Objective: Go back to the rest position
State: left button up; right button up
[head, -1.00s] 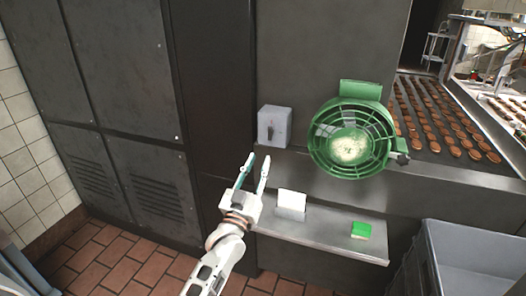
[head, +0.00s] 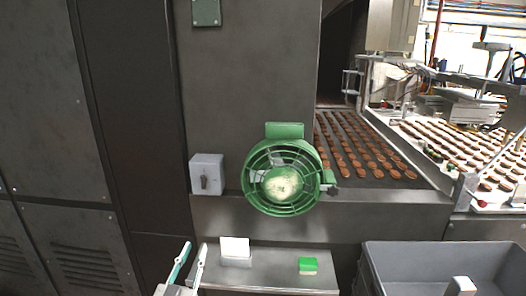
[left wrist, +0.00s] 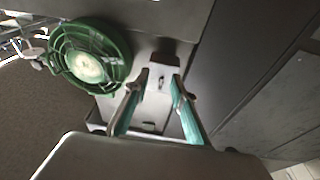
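My left gripper (head: 188,264) is at the bottom of the head view, with its two thin fingers apart and nothing between them. In the left wrist view the open fingers (left wrist: 155,105) also stand apart and empty. In the head view the gripper shows just left of a white block on a metal shelf.
A green caged fan (head: 283,181) stands on the ledge, right of a grey switch box (head: 207,174). The metal shelf (head: 270,273) holds the white block (head: 235,247) and a green-topped item (head: 308,266). A grey crate (head: 400,255) is at right, below a conveyor (head: 352,150) of brown biscuits.

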pick_arm(q)
jog(key=s+d+f+m+g+h, duration=0.1)
jog(key=s+f+m+g, duration=0.2)
jog(key=s+f+g, duration=0.6)
jog(key=s+f, duration=1.6)
jog(key=s, duration=0.2)
jog(key=shift+s+d+g, duration=0.3)
